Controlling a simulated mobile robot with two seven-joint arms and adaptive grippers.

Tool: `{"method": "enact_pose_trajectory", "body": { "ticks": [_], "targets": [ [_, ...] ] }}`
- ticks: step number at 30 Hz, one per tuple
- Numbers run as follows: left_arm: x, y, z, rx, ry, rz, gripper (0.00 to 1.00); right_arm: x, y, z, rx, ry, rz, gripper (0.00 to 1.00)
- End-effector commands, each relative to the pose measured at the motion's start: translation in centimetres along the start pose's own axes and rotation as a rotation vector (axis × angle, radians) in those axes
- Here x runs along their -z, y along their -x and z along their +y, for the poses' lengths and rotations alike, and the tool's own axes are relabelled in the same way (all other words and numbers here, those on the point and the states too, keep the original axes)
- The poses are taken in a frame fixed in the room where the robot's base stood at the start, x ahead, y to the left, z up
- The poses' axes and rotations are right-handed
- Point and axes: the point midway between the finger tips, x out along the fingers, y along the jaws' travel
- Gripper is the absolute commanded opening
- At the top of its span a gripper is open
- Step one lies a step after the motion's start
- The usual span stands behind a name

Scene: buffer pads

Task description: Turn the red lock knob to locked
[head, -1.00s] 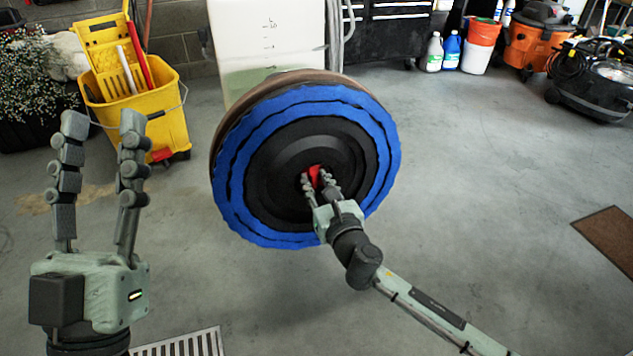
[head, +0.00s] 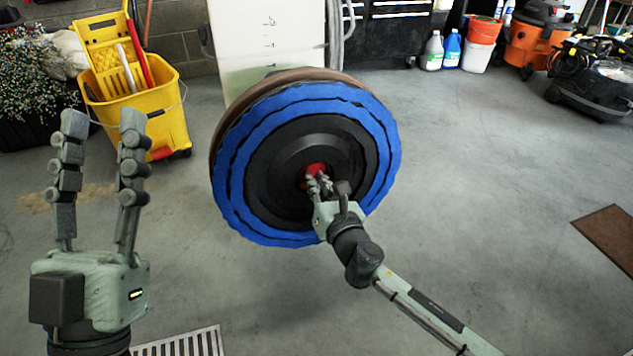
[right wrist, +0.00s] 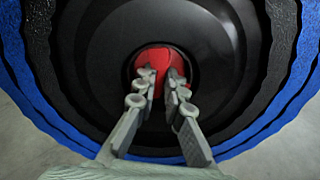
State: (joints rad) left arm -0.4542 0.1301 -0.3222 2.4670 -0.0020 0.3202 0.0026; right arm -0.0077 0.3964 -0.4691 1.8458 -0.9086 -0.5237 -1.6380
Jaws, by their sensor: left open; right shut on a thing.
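The red lock knob (head: 313,170) sits at the centre of a round machine head with a black hub and blue pads. It also shows in the right wrist view (right wrist: 152,58), partly covered by my fingers. My right gripper (head: 320,185) is shut on the knob, with one finger on each side of it in the right wrist view (right wrist: 160,78). The knob's lock markings cannot be read. My left gripper (head: 100,125) is open and empty at the left, apart from the machine head.
The blue pad ring (head: 235,205) surrounds the black hub (head: 275,185). A yellow mop bucket (head: 165,115) stands behind my left gripper. A white panel (head: 268,40) is behind the pad. A brown mat (head: 610,235) lies at the right. The floor between is clear.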

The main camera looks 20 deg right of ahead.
Motion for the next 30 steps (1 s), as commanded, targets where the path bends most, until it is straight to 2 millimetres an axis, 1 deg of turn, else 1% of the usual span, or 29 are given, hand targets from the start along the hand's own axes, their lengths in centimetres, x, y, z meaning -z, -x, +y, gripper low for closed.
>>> {"method": "enact_pose_trajectory", "body": {
  "ticks": [1,3,5,7,14,16,19,21,22,24,30],
  "targets": [
    [-0.45,0.4,-0.03,0.0,0.0,0.0,0.41,0.29,0.01,-0.05,0.002,-0.116,-0.001,0.0],
    [-0.57,0.52,-0.04,0.0,0.0,0.0,0.41,0.17,-0.01,-0.03,0.001,-0.251,-0.002,0.0],
    [-0.59,0.54,-0.04,0.0,-0.001,0.0,0.41,0.07,-0.01,-0.05,0.002,-0.325,-0.002,0.0],
    [-0.57,0.52,-0.04,0.0,-0.001,0.0,0.41,0.01,0.0,-0.03,0.001,-0.362,-0.001,0.0],
    [-0.59,0.54,-0.05,0.0,-0.001,0.0,0.41,0.03,-0.01,-0.03,0.001,-0.382,-0.001,0.0],
    [-0.79,0.73,-0.05,0.0,-0.001,0.0,0.41,0.12,0.0,-0.07,0.001,-0.486,-0.002,0.0],
    [-0.91,0.84,-0.06,0.0,-0.001,0.0,0.41,0.07,0.01,-0.01,0.001,-0.727,-0.003,0.0],
    [-0.88,0.82,-0.06,0.0,-0.001,0.0,0.41,0.02,0.02,-0.03,0.002,-0.865,-0.003,0.0],
    [-0.85,0.79,-0.06,0.0,-0.001,0.0,0.41,-0.05,0.01,-0.05,0.001,-0.907,-0.003,0.0],
    [-0.84,0.78,-0.06,0.0,-0.001,0.0,0.41,-0.06,-0.01,-0.05,0.001,-0.96,-0.003,0.0],
    [-0.84,0.78,-0.05,0.0,-0.001,0.0,0.41,-0.07,-0.02,-0.05,0.0,-0.963,-0.002,0.0]
  ]
}}
